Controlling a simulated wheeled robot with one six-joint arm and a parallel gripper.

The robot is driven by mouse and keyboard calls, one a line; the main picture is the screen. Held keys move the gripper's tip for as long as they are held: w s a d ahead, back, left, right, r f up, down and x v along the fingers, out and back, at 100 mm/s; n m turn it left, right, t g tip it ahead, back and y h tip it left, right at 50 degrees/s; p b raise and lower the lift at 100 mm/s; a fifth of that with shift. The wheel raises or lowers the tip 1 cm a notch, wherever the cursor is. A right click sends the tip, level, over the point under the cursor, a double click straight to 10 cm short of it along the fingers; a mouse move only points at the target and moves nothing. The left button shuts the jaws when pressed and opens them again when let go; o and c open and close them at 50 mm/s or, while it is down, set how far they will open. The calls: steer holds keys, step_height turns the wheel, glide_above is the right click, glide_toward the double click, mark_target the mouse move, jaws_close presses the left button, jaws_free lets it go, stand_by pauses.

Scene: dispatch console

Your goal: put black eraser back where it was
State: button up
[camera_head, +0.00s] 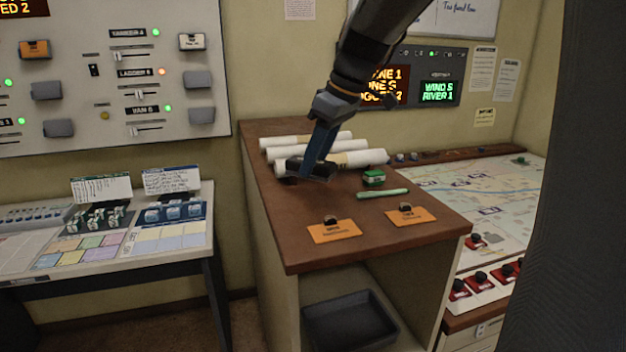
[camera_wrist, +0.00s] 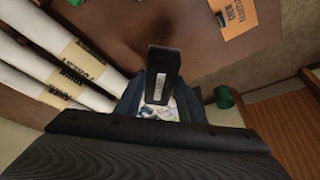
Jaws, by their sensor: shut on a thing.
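The black eraser (camera_wrist: 163,62) is a dark block with a small white label. In the wrist view it stands between the two fingers of my gripper (camera_wrist: 160,92), which is shut on it. In the head view my gripper (camera_head: 306,168) is over the brown cabinet top (camera_head: 345,225), beside the rolled white papers. The eraser there is hard to tell from the dark fingers. I cannot tell whether it touches the top.
Several paper rolls (camera_head: 360,158) lie at the back of the top. A green box (camera_head: 373,178) and a green marker (camera_head: 383,194) lie to the right. Orange cards (camera_head: 334,232) with small dark objects are near the front edge. A dark tray (camera_head: 350,320) sits on the shelf below.

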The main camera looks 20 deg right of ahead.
steer(key=shift+f+p, duration=0.7)
steer(key=shift+f, duration=1.95)
steer(key=shift+f, duration=0.1)
steer(key=o, duration=1.1)
steer(key=b+v, duration=0.3)
steer(key=v, duration=0.9)
steer(key=shift+s, duration=0.1)
